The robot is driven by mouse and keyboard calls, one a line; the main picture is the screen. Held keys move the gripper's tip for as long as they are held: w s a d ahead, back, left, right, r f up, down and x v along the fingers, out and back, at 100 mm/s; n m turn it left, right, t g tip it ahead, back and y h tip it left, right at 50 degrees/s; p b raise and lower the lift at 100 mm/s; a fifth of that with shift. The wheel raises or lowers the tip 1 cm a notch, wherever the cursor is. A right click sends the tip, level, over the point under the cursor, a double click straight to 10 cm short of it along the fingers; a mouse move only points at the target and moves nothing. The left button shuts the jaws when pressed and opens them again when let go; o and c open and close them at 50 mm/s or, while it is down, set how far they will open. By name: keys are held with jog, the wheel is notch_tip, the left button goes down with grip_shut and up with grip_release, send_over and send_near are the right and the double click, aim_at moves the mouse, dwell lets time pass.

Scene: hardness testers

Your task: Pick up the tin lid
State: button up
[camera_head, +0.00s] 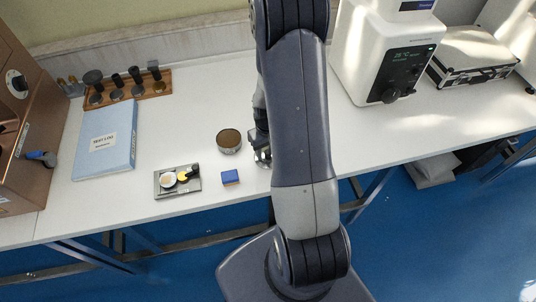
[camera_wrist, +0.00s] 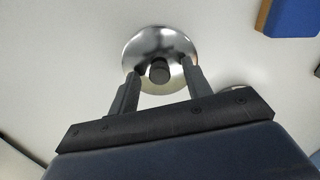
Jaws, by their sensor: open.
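The tin lid (camera_wrist: 145,45) is a shiny round metal disc with a dark knob (camera_wrist: 159,72) at its centre. In the head view the lid (camera_head: 263,157) lies on the white bench, partly hidden by my arm. My gripper (camera_wrist: 161,76) is open in the wrist view, with one finger on each side of the knob. I cannot tell whether the fingers touch it. In the head view my gripper (camera_head: 260,138) is at the lid, largely covered by my arm. A round tin (camera_head: 228,148) with a brownish top stands just left of the lid.
A blue block (camera_head: 230,177), also in the wrist view (camera_wrist: 293,15), lies near the bench's front. A grey tray (camera_head: 161,190) with small round pieces is further left. A blue binder (camera_head: 104,158) and wooden rack (camera_head: 130,94) stand beyond. A white tester (camera_head: 375,55) stands right.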

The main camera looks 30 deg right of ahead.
grip_shut()
dwell(0.4)
